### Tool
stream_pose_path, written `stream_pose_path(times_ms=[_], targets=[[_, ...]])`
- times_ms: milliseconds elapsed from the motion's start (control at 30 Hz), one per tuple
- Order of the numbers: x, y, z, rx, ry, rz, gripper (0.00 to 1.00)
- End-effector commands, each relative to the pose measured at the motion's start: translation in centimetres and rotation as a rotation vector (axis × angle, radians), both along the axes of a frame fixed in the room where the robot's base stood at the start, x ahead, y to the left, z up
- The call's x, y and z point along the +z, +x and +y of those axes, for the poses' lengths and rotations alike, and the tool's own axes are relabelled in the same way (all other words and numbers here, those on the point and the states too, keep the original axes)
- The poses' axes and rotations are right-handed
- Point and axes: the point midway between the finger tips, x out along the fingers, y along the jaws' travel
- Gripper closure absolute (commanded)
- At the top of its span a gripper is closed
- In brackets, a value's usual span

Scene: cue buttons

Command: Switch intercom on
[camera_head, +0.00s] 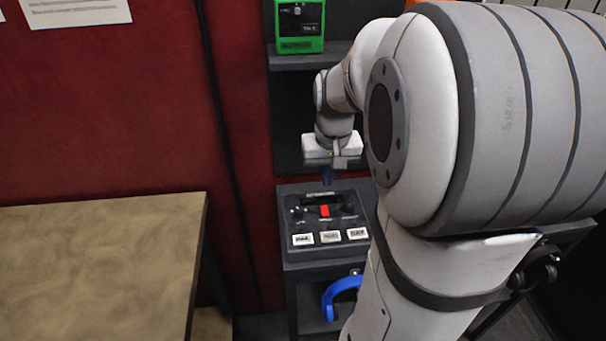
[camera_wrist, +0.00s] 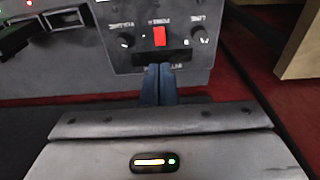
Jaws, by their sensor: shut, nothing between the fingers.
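A dark console (camera_head: 295,225) sits on a stand right of the table, with a red rocker switch (camera_head: 324,211) at its middle. In the wrist view the red switch (camera_wrist: 159,36) is labelled POWER, between a VOLUME knob (camera_wrist: 125,40) and a LINE knob (camera_wrist: 199,37). A small label at the console's back edge is too blurred to read. My gripper (camera_head: 328,181) is shut and empty, above the console's back edge. In the wrist view my gripper's dark blue fingertips (camera_wrist: 158,68) point toward the switch, apart from it in the picture. The switch's on or off position is unclear.
White buttons (camera_head: 330,237) line the console's front. A blue curved object (camera_head: 340,294) is below the console. A wooden table (camera_head: 100,265) is at the left. My arm covers the right side.

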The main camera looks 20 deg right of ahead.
Motion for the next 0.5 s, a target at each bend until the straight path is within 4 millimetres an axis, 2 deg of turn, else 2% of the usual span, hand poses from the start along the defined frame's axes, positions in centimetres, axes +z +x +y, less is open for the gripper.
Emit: stream_pose_path(times_ms=[33, 200, 400, 500], targets=[[-1.3, 0.1, 0.0, 0.0, 0.002, 0.006, 1.0], [-4.8, 0.5, -0.1, 0.001, 0.001, 0.005, 1.0], [-7.5, 0.9, -0.2, 0.001, 0.001, 0.003, 1.0], [-8.1, 1.0, -0.2, 0.001, 0.0, 0.001, 1.0]])
